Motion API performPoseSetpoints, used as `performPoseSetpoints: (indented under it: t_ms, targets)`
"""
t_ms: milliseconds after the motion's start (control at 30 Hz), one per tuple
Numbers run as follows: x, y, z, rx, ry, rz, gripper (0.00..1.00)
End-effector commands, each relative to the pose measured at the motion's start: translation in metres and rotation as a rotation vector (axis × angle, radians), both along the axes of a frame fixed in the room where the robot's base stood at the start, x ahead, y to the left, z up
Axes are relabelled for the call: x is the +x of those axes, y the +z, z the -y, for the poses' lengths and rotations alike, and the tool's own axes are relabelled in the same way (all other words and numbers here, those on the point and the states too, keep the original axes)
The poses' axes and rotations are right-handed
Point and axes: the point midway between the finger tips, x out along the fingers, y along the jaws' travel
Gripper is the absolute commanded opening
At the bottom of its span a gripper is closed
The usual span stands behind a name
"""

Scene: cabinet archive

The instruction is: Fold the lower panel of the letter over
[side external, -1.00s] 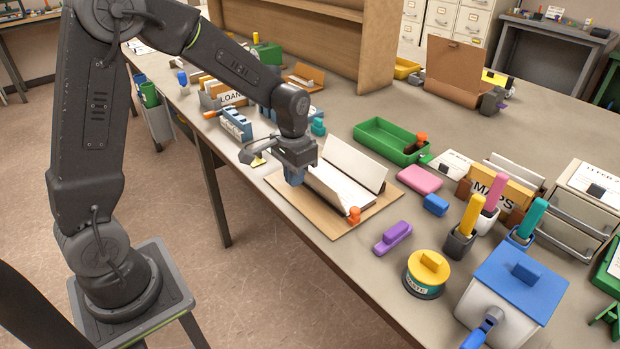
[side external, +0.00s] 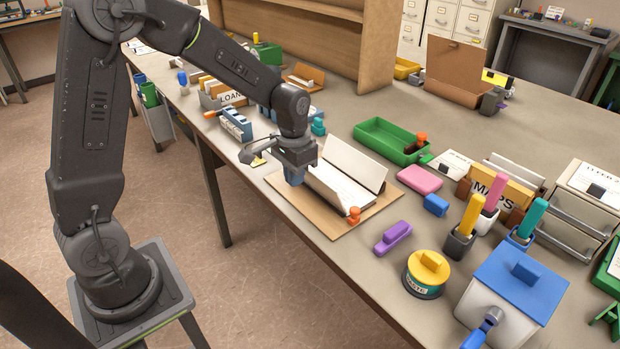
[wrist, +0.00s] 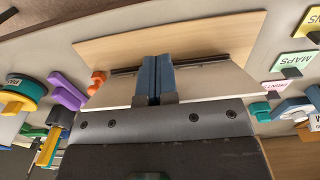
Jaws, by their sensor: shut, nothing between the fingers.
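The letter (side external: 343,184) lies on a tan board near the table's front edge. Its far panel (side external: 356,161) stands up at a slant. Its near, lower panel (side external: 324,195) also looks raised along the crease, its edge beside my gripper. My gripper (side external: 293,180) is shut and empty, its blue fingers pointing down at the near left side of the letter. In the wrist view the fingertips (wrist: 157,60) are together at a dark strip along the panel's edge. I cannot tell whether they touch the panel, and my gripper's body hides part of the letter.
The tan board (side external: 333,231) has bare margin around the letter. An orange piece (side external: 353,215) stands at its right corner. A purple block (side external: 393,238), pink block (side external: 419,179) and green tray (side external: 387,139) lie to the right and behind. A blue binder-like object (side external: 236,125) is at the left.

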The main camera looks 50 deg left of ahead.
Motion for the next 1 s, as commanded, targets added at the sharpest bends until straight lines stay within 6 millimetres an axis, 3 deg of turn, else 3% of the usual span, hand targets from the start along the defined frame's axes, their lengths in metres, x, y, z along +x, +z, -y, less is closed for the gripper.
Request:
performPoseSetpoints:
  t_ms: [233,1000]
  targets:
    - [0.003,0.0,0.0,0.0,0.0,0.0,0.0]
    - [0.039,0.0,0.0,0.0,0.0,0.0,0.0]
